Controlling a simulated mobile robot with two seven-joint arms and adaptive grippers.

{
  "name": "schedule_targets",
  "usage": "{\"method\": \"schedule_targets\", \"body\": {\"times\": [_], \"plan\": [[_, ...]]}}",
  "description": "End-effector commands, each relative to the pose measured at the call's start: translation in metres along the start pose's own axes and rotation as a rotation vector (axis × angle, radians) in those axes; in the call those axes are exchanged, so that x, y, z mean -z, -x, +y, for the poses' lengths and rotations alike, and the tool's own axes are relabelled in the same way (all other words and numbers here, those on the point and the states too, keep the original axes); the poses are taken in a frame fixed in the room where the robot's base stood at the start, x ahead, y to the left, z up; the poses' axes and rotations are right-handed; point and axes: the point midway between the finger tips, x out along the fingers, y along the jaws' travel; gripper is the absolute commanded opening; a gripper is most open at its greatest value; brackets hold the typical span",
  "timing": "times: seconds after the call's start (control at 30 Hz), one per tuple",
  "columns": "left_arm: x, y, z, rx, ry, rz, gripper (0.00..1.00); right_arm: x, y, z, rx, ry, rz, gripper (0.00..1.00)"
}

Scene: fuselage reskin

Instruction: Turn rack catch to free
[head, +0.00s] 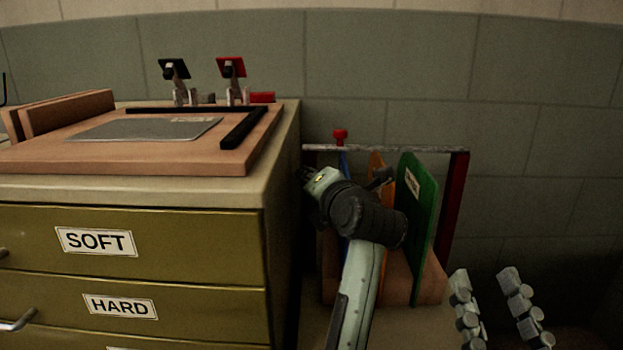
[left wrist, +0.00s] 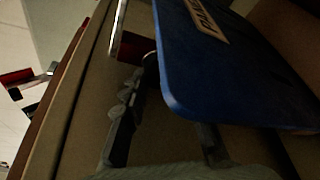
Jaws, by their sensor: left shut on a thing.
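The rack catch is a small red piece (head: 340,135) standing on the grey top bar of the rack (head: 430,150). No finger touches it in the head view. My left arm reaches up to the rack, and its hand hides much of the rack's left part. In the left wrist view my left gripper (left wrist: 160,80) is at the edge of the blue panel (left wrist: 235,65) and shut on it; its fingertips are partly hidden behind the panel. The blue panel shows only as a sliver in the head view (head: 345,164). My right gripper (head: 495,305) is open and empty at the lower right.
An orange panel (head: 376,163) and a green panel (head: 418,205) stand in the rack. A cabinet (head: 190,235) with SOFT and HARD drawers is close on the left, bearing a wooden board (head: 190,160) with black and red clamps (head: 231,68). A block wall is behind.

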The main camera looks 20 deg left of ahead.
Motion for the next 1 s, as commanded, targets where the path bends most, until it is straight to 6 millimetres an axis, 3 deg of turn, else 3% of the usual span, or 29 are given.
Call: {"method": "schedule_targets", "body": {"times": [0.4, 0.43, 0.57, 0.87, 1.0], "plan": [[0.000, 0.000, 0.000, 0.004, 0.007, -0.001, 0.00, -0.002, 0.000, 0.000, 0.001, -0.001, -0.014, 0.40], [0.000, 0.000, 0.000, 0.004, 0.007, -0.001, 0.31, -0.002, 0.000, 0.000, 0.001, -0.001, -0.014, 0.40], [0.000, 0.000, 0.000, 0.004, 0.007, -0.001, 0.47, -0.002, 0.000, -0.001, 0.001, -0.001, -0.014, 0.40], [0.000, 0.001, 0.000, 0.003, 0.006, -0.001, 0.49, -0.002, 0.000, 0.000, 0.000, 0.000, -0.012, 0.40], [0.000, 0.010, 0.000, 0.004, 0.007, -0.002, 0.49, -0.002, 0.000, 0.000, 0.000, 0.001, -0.012, 0.40]]}}
